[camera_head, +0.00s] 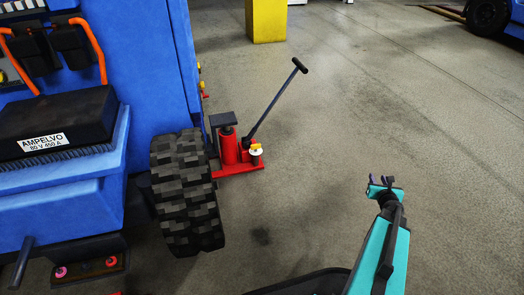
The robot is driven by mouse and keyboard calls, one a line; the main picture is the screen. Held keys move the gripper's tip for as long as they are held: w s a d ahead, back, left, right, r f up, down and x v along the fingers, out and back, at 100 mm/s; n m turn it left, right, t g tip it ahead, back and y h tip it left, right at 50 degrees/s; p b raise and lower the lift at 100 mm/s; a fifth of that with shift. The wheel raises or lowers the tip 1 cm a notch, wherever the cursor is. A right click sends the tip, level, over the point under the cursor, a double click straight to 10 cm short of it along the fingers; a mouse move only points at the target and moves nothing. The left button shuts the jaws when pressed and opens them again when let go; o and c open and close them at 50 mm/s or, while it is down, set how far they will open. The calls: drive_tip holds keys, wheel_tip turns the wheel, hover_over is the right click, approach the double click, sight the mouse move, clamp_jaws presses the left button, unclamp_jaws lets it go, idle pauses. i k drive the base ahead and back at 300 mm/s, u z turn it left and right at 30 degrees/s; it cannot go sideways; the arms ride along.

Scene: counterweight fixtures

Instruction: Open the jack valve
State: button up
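A red jack (230,151) with a black top pad stands on the floor beside the rear wheel of a blue vehicle. Its long black handle (275,103) leans up to the right. A small yellow valve lever (256,146) sits over a white disc (256,153) on the right part of the jack's base. My gripper (381,180) is to the right of the jack, well apart from it. Its small dark fingers look spread, with nothing between them.
The blue vehicle (150,60) with its black tyre (187,190) fills the left side. A yellow post (268,20) stands at the back. Another blue vehicle (440,15) is at the top right. The concrete floor between the jack and my arm is clear.

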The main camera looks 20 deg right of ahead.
sight(254, 146)
drive_tip(key=z, duration=0.05)
drive_tip(key=k, duration=0.85)
drive_tip(key=u, duration=0.5)
drive_tip(key=i, duration=1.2)
drive_tip(key=u, duration=0.5)
